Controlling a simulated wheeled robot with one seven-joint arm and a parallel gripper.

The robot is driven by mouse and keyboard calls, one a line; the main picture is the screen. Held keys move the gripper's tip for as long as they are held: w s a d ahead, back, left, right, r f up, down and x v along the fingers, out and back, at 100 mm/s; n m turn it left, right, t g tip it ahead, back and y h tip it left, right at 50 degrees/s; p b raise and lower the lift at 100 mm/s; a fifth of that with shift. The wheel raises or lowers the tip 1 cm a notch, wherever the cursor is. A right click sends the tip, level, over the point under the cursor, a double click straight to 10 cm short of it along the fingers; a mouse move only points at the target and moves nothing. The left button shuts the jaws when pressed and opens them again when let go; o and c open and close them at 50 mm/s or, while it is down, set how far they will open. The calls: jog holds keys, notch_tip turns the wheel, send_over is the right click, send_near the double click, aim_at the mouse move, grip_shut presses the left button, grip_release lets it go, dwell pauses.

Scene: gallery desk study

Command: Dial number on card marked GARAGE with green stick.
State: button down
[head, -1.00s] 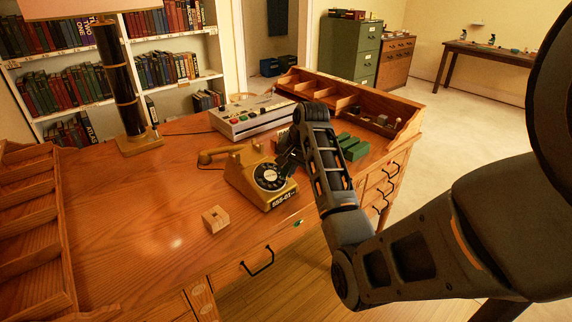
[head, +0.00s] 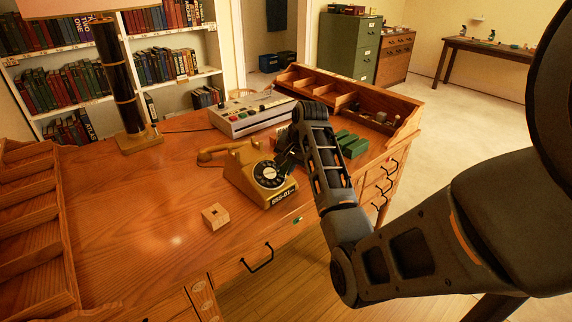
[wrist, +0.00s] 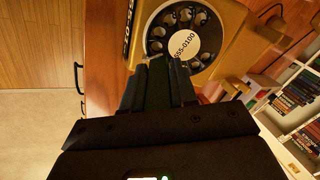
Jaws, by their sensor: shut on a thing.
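A mustard-yellow rotary telephone (head: 243,172) stands on the wooden desk, its black dial (head: 268,175) facing the front. The wrist view shows the dial (wrist: 157,31) close up, with 555-0100 printed on its pale centre. My gripper (head: 284,163) is at the right side of the dial. In the wrist view my gripper (wrist: 158,72) is shut on the dark green stick (wrist: 157,88), which points at the dial's rim. Whether its tip sits in a finger hole I cannot tell. No card marked GARAGE is readable.
A wooden block with a hole (head: 215,216) sits left of the telephone. A grey machine with coloured buttons (head: 250,115) stands behind it. Green boxes (head: 352,146) lie right of my arm. A lamp (head: 122,85) stands at the left; the desk's middle left is clear.

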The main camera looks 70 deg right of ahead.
jog(key=p+v, duration=0.4)
jog(key=shift+a, duration=0.1)
dwell(0.4)
dwell(0.8)
